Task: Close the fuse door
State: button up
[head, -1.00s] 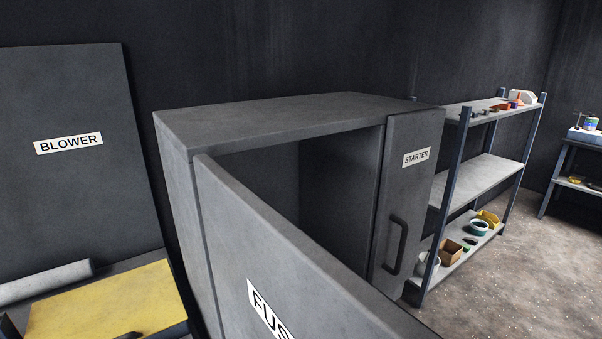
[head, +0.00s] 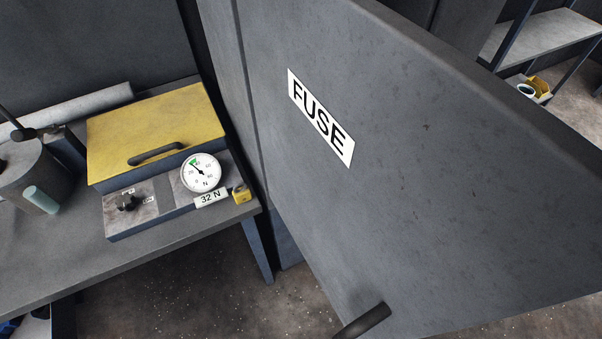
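The fuse door (head: 430,170) is a large grey panel filling the right half of the head view. It bears a white FUSE label (head: 321,117) and stands swung open from the grey cabinet (head: 222,50), its hinge edge on the left. A dark bar (head: 362,322) shows at the door's lower edge, cut off by the frame; it looks like the door's handle. The cabinet's inside is hidden behind the door. My gripper is not in view.
A workbench (head: 60,270) at left holds a yellow-lidded box (head: 160,130) with a round gauge (head: 201,173), and a grey cylinder (head: 30,170). A shelf rack (head: 545,40) stands at upper right. Bare floor (head: 190,290) shows below the bench.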

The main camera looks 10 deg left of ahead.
aim_at(424, 194)
jog(key=k+j+u, duration=0.15)
jog(key=j+u, duration=0.2)
jog(key=k+j+u, duration=0.15)
jog(key=u, duration=0.15)
jog(key=k+j+u, duration=0.1)
jog(key=j+u, duration=0.25)
jog(key=j, duration=0.1)
